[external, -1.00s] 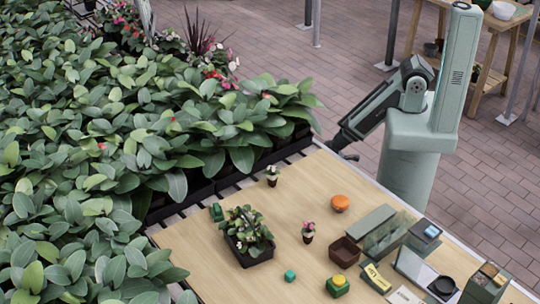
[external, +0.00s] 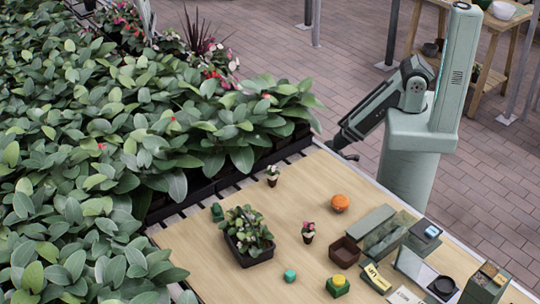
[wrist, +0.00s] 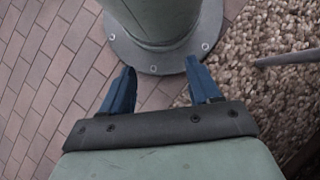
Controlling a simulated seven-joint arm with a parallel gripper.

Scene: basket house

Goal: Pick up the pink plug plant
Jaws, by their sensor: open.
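The pink plug plant (external: 308,232) is a small plant with a pink flower and a dark root plug, upright near the middle of the wooden table. A similar small plug plant with a whitish flower (external: 272,175) stands behind it, near the table's back edge. My gripper (external: 352,153) is beyond the table's far edge, well away from both plants. In the wrist view my gripper (wrist: 160,88) is open, with two blue fingers apart and nothing between them. The wrist view shows only floor, gravel and my base, no plants.
A black tray of plants (external: 252,258) stands left of the pink plant. Green boxes (external: 375,225) stand at right. Dense foliage (external: 100,150) fills the left.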

